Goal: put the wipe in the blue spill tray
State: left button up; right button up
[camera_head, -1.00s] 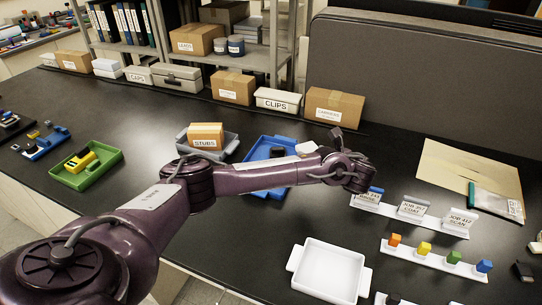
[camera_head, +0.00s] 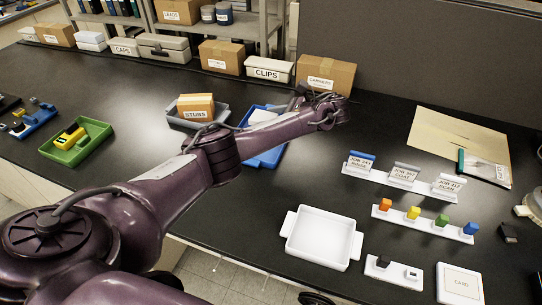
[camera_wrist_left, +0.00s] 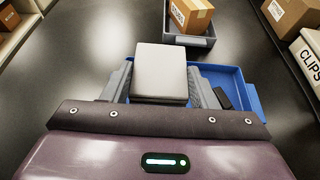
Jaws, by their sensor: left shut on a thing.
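The wipe (camera_wrist_left: 160,72), a white square pad, sits between the fingers of my left gripper (camera_wrist_left: 162,90) in the left wrist view. The gripper is shut on it. The blue spill tray (camera_wrist_left: 247,97) lies beneath and beyond the wipe; a small dark item rests inside it. In the head view the tray (camera_head: 268,157) is partly hidden behind my left arm, and a pale patch of the wipe (camera_head: 262,116) shows above the arm, over the tray's far part. The fingers are hidden there. I cannot tell the wipe's height above the tray. My right gripper is not in view.
A grey tray with a STUBS box (camera_head: 196,105) stands just left of the blue tray. The CLIPS box (camera_head: 268,70) and cartons line the back. A white tray (camera_head: 320,238) and labelled stands (camera_head: 403,175) are to the right. A green tray (camera_head: 95,145) sits left.

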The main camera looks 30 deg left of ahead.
pick_arm(q)
notch_tip(320, 180, down, 7)
jog(key=b, duration=0.6)
jog(key=shift+f, duration=0.15)
jog(key=shift+f+b, duration=0.55)
jog(key=shift+f, duration=0.05)
notch_tip(320, 180, down, 3)
jog(key=shift+f+b, duration=0.2)
jog(key=shift+b, duration=1)
jog(key=shift+r, duration=0.15)
